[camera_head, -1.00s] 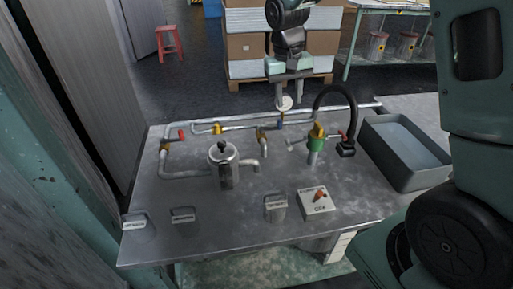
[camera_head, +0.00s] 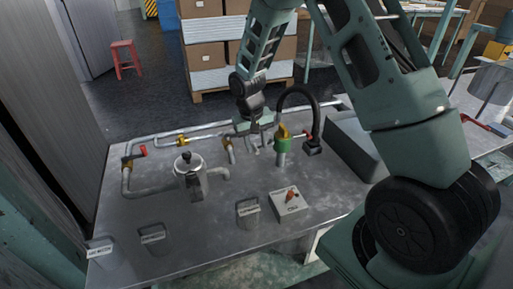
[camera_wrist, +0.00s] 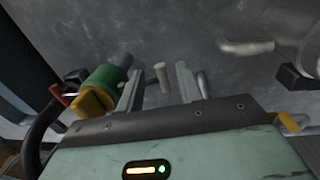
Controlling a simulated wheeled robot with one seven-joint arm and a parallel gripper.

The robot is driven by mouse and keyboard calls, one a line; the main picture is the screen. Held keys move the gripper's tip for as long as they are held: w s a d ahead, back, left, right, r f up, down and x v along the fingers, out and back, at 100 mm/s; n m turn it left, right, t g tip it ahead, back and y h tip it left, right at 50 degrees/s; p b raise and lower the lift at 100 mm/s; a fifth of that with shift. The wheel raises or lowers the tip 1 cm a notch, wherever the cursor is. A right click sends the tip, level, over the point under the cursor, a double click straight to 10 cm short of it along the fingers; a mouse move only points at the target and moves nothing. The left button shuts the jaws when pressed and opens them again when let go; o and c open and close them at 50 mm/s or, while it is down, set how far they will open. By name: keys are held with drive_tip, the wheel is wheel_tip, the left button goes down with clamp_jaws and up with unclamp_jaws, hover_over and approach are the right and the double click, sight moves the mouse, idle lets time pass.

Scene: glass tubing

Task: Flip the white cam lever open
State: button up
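My gripper (camera_wrist: 159,88) is low over the bench in the wrist view, its two metal fingers apart. A short pale rod (camera_wrist: 161,76), which seems to be the white cam lever, shows in the gap between the fingers; I cannot tell whether either finger touches it. The green and yellow coupling (camera_wrist: 106,82) is just left of the fingers. In the head view this coupling (camera_head: 283,143) stands upright, with my gripper (camera_head: 254,140) beside it on its left. The lever is hard to separate from the fingers there.
A black hose (camera_head: 303,92) arches above the coupling. A kettle-like metal vessel (camera_head: 188,178) and pipework with a red-handled valve (camera_head: 142,151) stand left. A switch box (camera_head: 288,204) is in front. A grey basin (camera_head: 352,145) is at right, partly behind my arm.

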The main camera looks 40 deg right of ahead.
drive_tip(key=shift+d+f, duration=0.1)
drive_tip(key=shift+f, duration=0.7)
clamp_jaws()
drive_tip(key=shift+s+d+r+y+p, duration=0.15)
drive_tip(key=shift+r+y+p, duration=0.35)
drive_tip(key=shift+p, duration=0.45)
drive_tip(key=shift+r+t+y+p, duration=0.25)
drive_tip(key=shift+t+y+p, duration=0.15)
drive_tip(key=shift+y+p, duration=0.5)
unclamp_jaws()
